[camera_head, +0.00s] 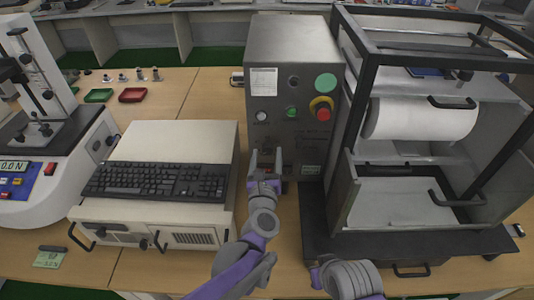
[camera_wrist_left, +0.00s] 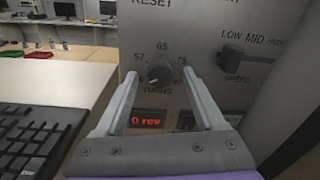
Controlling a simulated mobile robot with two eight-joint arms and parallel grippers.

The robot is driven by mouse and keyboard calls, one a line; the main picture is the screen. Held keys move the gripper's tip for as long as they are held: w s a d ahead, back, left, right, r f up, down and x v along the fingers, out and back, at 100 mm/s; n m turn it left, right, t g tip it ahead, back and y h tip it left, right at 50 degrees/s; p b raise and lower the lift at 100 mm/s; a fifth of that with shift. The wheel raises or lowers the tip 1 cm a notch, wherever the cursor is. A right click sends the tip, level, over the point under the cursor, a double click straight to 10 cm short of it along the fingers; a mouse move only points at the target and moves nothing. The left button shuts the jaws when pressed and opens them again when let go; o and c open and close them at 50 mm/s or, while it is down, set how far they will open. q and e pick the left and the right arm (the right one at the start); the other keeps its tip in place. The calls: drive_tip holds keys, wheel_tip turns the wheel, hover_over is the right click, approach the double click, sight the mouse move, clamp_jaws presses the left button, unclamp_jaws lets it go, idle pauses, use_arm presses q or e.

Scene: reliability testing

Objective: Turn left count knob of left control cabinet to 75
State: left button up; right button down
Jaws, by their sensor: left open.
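The left control cabinet (camera_head: 284,45) is a grey metal box at the centre of the head view. Its dark count knob, marked TURNS (camera_wrist_left: 160,73), shows in the left wrist view with 57, 65 and 75 printed around it. A pale mark shows on its lower left side, but its exact setting is unclear. A red display (camera_wrist_left: 147,122) below reads "0 rev". My left gripper (camera_head: 265,154) is open in front of the cabinet's lower panel. In the left wrist view its fingers (camera_wrist_left: 159,76) stand on either side of the knob; contact cannot be told. My right gripper is not seen.
A SPEED slider (camera_wrist_left: 232,58) sits right of the knob. A red stop button (camera_head: 322,112) is higher on the cabinet. A black keyboard (camera_head: 157,181) on a beige case lies to the left. A black-framed machine (camera_head: 362,125) stands close on the right.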

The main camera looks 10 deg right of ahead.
use_arm(q)
drive_tip(key=shift+w, duration=0.35)
clamp_jaws()
drive_tip(key=shift+d, duration=0.1)
drive_tip(key=shift+m, duration=0.3)
